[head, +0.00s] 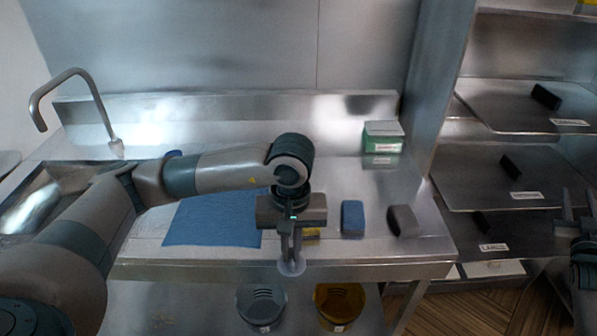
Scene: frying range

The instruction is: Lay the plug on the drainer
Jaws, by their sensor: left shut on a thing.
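My left gripper (291,256) hangs pointing down near the front edge of the steel counter. It is shut on the plug (292,268), a small pale disc at its fingertips. The plug appears in front of the counter's front edge in the picture; its height above it is hard to judge. No part is clearly marked as the drainer; the steel surface between the sink (35,203) and the blue mat (213,220) is largely hidden by my left arm.
A blue sponge (352,218), a dark grey block (403,221) and a green-and-white box (382,138) stand on the counter to the right. A tap (75,98) rises at left. Grey (261,305) and yellow (339,304) buckets stand below.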

